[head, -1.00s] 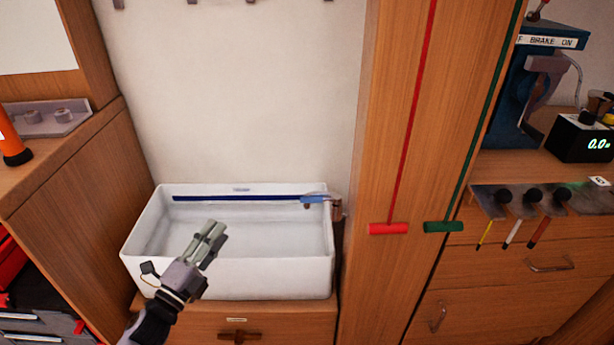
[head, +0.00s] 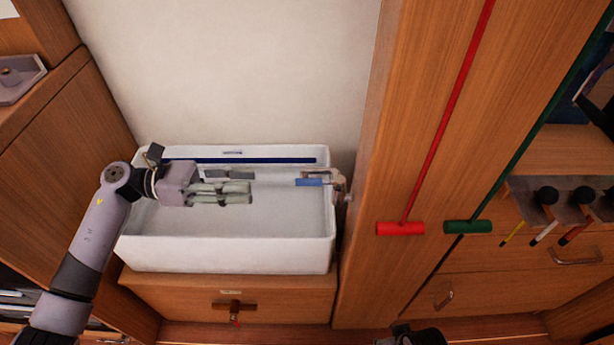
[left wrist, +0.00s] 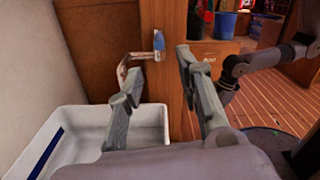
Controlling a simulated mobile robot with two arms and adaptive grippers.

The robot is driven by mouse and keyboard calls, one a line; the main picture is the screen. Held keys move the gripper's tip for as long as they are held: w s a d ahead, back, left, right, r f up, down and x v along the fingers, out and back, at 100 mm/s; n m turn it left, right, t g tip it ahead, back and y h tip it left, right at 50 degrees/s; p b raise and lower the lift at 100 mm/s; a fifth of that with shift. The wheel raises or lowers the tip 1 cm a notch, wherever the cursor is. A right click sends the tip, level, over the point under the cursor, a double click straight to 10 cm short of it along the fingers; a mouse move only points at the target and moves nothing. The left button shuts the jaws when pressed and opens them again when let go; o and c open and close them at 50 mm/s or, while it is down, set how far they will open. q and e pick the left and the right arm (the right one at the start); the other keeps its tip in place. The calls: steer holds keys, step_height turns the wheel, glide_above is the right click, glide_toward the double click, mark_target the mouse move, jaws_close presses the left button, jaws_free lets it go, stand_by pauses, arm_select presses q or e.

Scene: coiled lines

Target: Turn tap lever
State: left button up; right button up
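The tap lever (head: 310,182) is a small blue handle on a bent metal tap (head: 340,181) at the right end of a white sink. In the left wrist view the blue lever (left wrist: 158,41) shows beyond the fingertips, with the metal tap (left wrist: 129,66) left of it. My left gripper (head: 252,183) is over the sink, left of the lever and apart from it, pointing right. Its two fingers (left wrist: 160,68) are spread with nothing between them. A dark part of my right arm shows at the bottom edge in the head view; its fingers cannot be made out.
The white sink basin (head: 225,255) stands on a wooden cabinet. A wooden panel right of the tap carries a red-handled rod (head: 400,229) and a green-handled rod (head: 468,227). A rack of tools (head: 560,195) is farther right. The space between gripper and lever looks clear.

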mark_target(307, 179)
arm_select(q)
steer(key=d+p, duration=0.1)
steer(key=d, duration=1.1)
steer(key=shift+d, duration=0.3)
arm_select(e)
steer(key=f, duration=0.4)
steer(key=shift+s, duration=0.25)
arm_select(q)
steer(key=shift+c, duration=0.5)
jaws_close()
arm_select(e)
steer(key=shift+r, duration=0.1)
